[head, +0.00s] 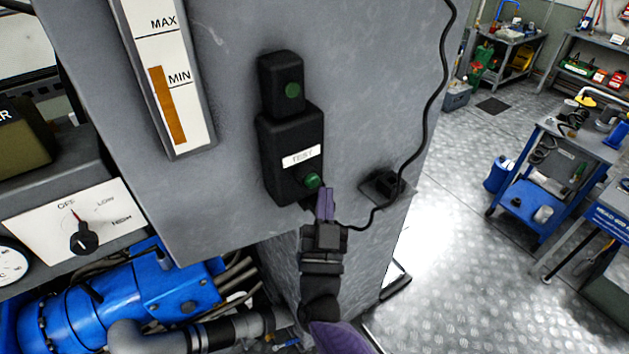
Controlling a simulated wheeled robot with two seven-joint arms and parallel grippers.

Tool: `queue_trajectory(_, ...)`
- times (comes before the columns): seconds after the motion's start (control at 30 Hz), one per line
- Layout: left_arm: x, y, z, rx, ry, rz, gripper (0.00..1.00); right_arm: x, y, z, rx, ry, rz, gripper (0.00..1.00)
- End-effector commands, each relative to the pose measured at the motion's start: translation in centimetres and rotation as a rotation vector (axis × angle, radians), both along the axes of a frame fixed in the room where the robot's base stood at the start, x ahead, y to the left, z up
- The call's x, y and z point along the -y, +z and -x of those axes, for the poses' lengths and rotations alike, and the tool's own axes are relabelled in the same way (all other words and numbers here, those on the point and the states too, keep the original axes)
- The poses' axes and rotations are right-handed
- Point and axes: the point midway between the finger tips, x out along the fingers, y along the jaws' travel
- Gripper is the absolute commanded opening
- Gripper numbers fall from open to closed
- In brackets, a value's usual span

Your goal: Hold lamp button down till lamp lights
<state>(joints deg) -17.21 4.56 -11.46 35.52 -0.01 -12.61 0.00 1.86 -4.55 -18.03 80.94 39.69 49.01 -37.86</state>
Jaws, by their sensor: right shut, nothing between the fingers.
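A black box (268,165) with a white label reading TEST is mounted on the grey cabinet face. A green button (312,181) sits low on its right side. Above it is a smaller black housing with a round dark green lamp (292,90), which looks unlit. My right gripper (325,190) comes up from below with its purple fingers shut and empty. Its fingertips are just below and right of the green button. I cannot tell whether they touch it. My left gripper is not in view.
A black cable (437,100) runs down the cabinet's right side, behind my fingers, beside a dark bracket (383,186). A level gauge (170,85) and a rotary switch panel (78,222) are at left. A blue motor (130,295) lies below. Open metal floor (470,200) extends to the right.

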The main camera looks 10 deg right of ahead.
Motion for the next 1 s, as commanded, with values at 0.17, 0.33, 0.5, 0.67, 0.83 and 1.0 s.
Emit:
queue_trajectory(0.17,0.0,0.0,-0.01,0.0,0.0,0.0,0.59,0.0,0.0,0.0,0.0,0.0,0.0,0.0)
queue_trajectory(0.33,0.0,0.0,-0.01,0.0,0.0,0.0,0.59,0.0,0.0,0.0,0.0,0.0,0.0,0.0)
queue_trajectory(0.5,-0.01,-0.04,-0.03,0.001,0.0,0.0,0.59,-0.02,-0.01,-0.06,0.0,0.0,0.0,0.0)
queue_trajectory(0.67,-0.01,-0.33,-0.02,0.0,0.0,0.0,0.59,-0.21,-0.08,-0.55,0.0,0.0,-0.001,0.0)
queue_trajectory(0.83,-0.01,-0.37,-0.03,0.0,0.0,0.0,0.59,-0.29,-0.01,-0.8,-0.001,0.0,0.0,0.0)
queue_trajectory(1.0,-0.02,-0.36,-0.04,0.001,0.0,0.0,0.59,-0.29,0.01,-0.8,0.0,0.0,0.0,0.0)
